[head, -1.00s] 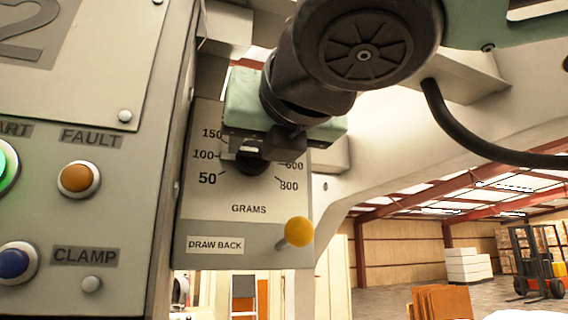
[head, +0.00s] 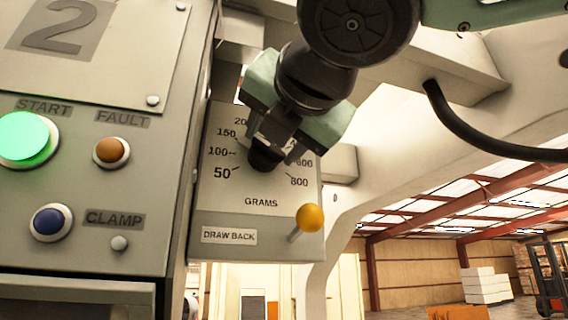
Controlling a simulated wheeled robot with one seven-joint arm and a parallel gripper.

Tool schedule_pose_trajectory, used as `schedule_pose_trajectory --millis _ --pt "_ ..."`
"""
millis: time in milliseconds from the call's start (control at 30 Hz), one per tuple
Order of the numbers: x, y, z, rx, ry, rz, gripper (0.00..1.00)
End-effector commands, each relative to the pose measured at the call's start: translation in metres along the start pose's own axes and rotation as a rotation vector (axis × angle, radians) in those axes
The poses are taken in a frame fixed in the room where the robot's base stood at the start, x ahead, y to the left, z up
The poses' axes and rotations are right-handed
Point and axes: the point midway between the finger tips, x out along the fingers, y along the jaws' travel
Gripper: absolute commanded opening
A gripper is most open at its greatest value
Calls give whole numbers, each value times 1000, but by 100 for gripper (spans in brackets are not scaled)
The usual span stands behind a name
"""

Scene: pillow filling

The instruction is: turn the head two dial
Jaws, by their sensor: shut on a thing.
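The head two dial is a black knob (head: 264,157) on a grey panel with a GRAMS scale (head: 258,185). The numbers 50, 100, 150, 600 and 800 show around it; the top of the scale is partly hidden by my gripper. My gripper (head: 272,146) comes from the upper right and is shut on the knob, its body tilted in the picture. Where the dial's pointer stands cannot be seen. A plate marked 2 (head: 68,26) is on the machine front at the upper left.
A yellow-knobbed DRAW BACK lever (head: 310,218) sticks out just below the dial. Left are the lit green START button (head: 27,139), orange FAULT lamp (head: 111,152), blue button (head: 50,222) and CLAMP switch (head: 119,243). A black cable (head: 470,137) hangs at the right.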

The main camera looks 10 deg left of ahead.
Motion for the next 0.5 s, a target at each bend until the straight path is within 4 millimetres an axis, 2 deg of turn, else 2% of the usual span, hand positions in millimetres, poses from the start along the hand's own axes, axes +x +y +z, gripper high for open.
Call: schedule_pose_trajectory --millis 500 --pt "0 -3 -4 491 1 2 24"
